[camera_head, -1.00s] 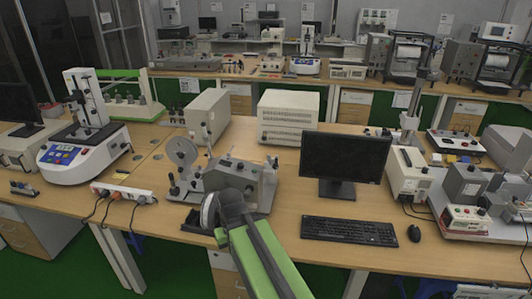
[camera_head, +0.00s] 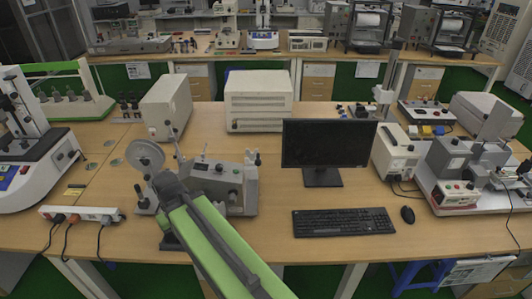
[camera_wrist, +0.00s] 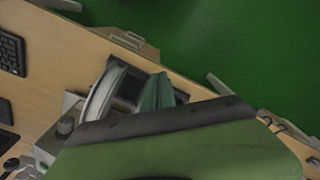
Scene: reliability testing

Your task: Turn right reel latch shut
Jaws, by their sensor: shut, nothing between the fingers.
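The grey reel machine (camera_head: 224,185) stands on the wooden bench. A round pale reel disc (camera_head: 146,157) stands upright at its back left. My arm crosses the machine's front left, and the dark end of my gripper (camera_head: 169,188) is over that part. The fingertips are hidden there, and my gripper appears shut and empty. In the wrist view a pale curved rim (camera_wrist: 106,92) shows beside my arm. I cannot make out the right reel latch or its angle, and I cannot tell whether my gripper touches anything.
A monitor (camera_head: 323,144), keyboard (camera_head: 343,222) and mouse (camera_head: 407,215) are right of the machine. A power strip (camera_head: 80,213) with cables lies to the left. Grey boxes (camera_head: 258,101) stand behind. Bare bench (camera_head: 267,225) shows between machine and keyboard.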

